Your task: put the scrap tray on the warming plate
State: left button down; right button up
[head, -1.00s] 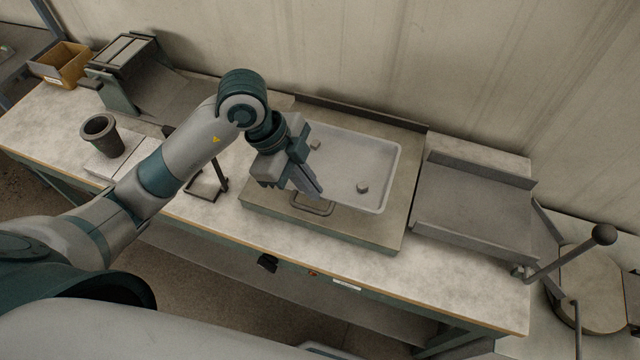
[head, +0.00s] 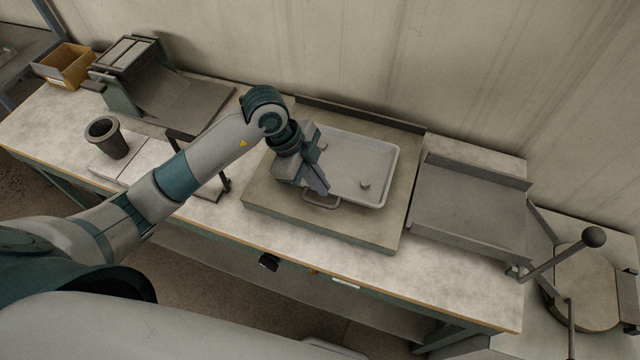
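The scrap tray (head: 378,160) is a shallow, light grey rectangular tray with a few small lumps in it. It is over the warming plate (head: 372,232), a wide flat slab on the bench; from this angle I cannot tell whether it rests fully on it. A loop handle (head: 322,203) shows at its near side. My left gripper (head: 319,186) points down at the tray's near left edge beside that handle. Its fingers look closed on the tray's near edge, and the gripper covers the tray's left part. My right gripper is not in view.
A sloped metal chute (head: 470,205) stands close to the right of the plate. A dark cup (head: 107,138), a black bracket (head: 215,185) and a cardboard box (head: 68,66) are on the left. A ball-topped lever (head: 593,237) rises at far right. The wall is close behind.

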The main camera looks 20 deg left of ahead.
pick_arm(q)
jog(key=shift+f, duration=1)
jog(key=c, duration=2)
grip_release()
